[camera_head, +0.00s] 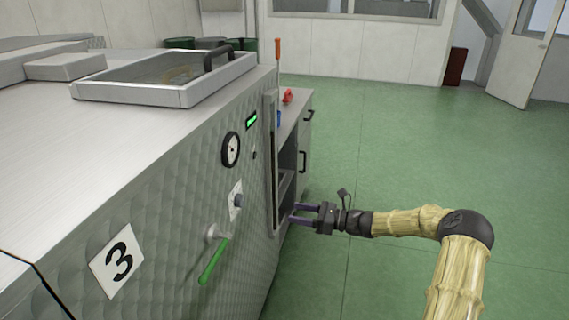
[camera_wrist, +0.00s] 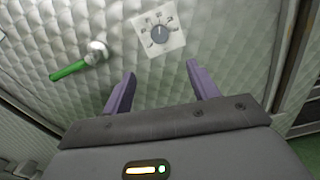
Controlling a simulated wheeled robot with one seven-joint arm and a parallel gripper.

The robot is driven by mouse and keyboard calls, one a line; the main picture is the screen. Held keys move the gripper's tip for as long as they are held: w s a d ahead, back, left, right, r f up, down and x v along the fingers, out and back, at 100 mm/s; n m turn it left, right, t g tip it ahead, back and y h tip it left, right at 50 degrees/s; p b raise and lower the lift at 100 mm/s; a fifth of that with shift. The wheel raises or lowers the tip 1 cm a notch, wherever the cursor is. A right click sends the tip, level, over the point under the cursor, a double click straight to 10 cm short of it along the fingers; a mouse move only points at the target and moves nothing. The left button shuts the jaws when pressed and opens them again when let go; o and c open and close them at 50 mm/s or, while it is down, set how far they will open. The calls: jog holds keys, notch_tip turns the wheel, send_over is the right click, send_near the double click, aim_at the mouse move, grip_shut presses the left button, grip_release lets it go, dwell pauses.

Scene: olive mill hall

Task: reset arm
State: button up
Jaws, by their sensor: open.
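My gripper (camera_head: 292,213) is at the end of my outstretched arm in the head view, near the right-hand edge of the steel machine. In the wrist view my gripper (camera_wrist: 160,82) shows two purple fingers spread apart with nothing between them. They point at the quilted metal front of the machine (camera_wrist: 215,25). A rotary knob (camera_wrist: 159,34) on a white dial plate lies beyond the fingertips. A lever with a green handle (camera_wrist: 70,70) is to the left of the fingers. I cannot tell whether the fingertips touch the panel.
The machine (camera_head: 130,150) fills the left, with a lidded hatch (camera_head: 165,80), a gauge (camera_head: 231,150) and a number 3 plate (camera_head: 117,261). A cabinet (camera_head: 305,125) with a red object (camera_head: 288,96) on top stands behind it. Green floor (camera_head: 420,140) is clear on the right.

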jog(key=s+a+n+g+h+p, duration=0.3)
jog(key=s+a+n+g+h, duration=0.2)
jog(key=s+n+g+h, duration=0.65)
jog(key=s+d+r+n+t+h+p, duration=0.2)
jog(key=s+d+r+n+t, duration=0.2)
jog(key=s, duration=0.6)
jog(key=s+d+r+n+t+h+p, duration=0.2)
jog(key=s+d+r+n+t+h, duration=0.1)
jog(key=s+n, duration=0.5)
notch_tip(320, 180, up, 3)
jog(key=s+d+t, duration=0.1)
jog(key=s+d, duration=0.1)
jog(key=shift+d+r, duration=0.15)
jog(key=shift+d, duration=0.15)
jog(key=shift+h, duration=0.25)
